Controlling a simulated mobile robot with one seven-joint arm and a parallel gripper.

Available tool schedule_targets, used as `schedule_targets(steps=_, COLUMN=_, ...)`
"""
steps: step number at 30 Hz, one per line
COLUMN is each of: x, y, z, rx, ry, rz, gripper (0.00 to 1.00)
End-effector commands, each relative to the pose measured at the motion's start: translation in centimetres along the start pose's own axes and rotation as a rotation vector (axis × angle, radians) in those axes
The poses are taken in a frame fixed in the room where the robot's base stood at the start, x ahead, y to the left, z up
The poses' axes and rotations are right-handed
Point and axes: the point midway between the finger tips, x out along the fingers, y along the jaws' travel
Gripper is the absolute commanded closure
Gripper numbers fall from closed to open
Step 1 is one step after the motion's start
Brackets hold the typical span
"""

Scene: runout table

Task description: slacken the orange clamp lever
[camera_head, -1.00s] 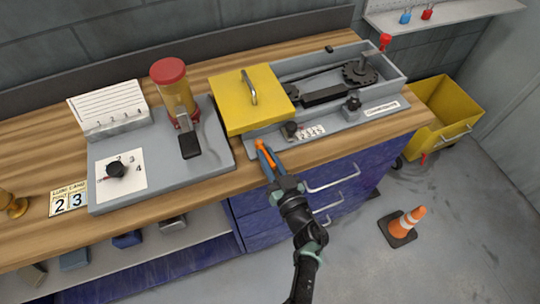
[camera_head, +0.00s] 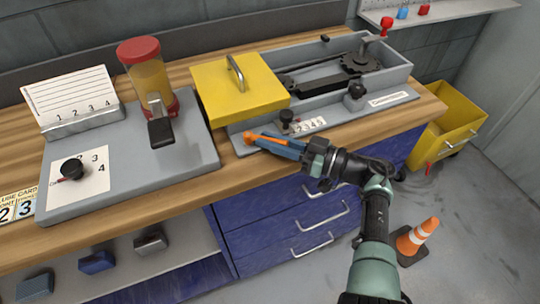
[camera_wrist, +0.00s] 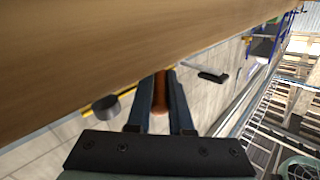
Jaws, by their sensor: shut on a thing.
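The orange clamp lever (camera_head: 252,136) is at the front left corner of the grey base of the yellow-covered unit. It points right, roughly along the bench's front edge. My gripper (camera_head: 272,143) is shut on the lever, with its blue fingers along it from the right. In the wrist view the orange lever (camera_wrist: 160,95) shows between the two fingers. The lever's pivot is mostly hidden.
A black knob (camera_head: 287,117) and a number strip (camera_head: 304,125) lie just behind my fingers. The yellow cover (camera_head: 236,95) stands behind them. Blue drawers (camera_head: 290,225) with protruding handles are below the bench edge.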

Motion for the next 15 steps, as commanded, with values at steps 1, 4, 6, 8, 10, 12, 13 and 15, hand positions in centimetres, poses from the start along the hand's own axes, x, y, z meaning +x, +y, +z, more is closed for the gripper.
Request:
schedule_targets(steps=1, x=0.02, y=0.26, z=0.57, rx=-0.002, ry=-0.003, rz=-0.017, gripper=1.00)
schedule_targets(steps=4, x=0.04, y=0.29, z=0.39, rx=-0.002, ry=-0.009, rz=-0.047, gripper=1.00)
schedule_targets(steps=6, x=0.06, y=0.31, z=0.31, rx=-0.001, ry=-0.011, rz=-0.063, gripper=1.00)
schedule_targets(steps=8, x=0.09, y=0.28, z=0.18, rx=-0.001, ry=-0.013, rz=-0.075, gripper=1.00)
schedule_targets(steps=10, x=0.11, y=0.28, z=0.11, rx=0.000, ry=-0.014, rz=-0.084, gripper=1.00)
schedule_targets(steps=12, x=0.13, y=0.28, z=0.00, rx=0.000, ry=-0.015, rz=-0.091, gripper=1.00)
schedule_targets(steps=13, x=0.14, y=0.27, z=-0.04, rx=0.000, ry=-0.016, rz=-0.093, gripper=1.00)
schedule_targets(steps=15, x=0.15, y=0.24, z=-0.10, rx=0.000, ry=-0.016, rz=-0.096, gripper=1.00)
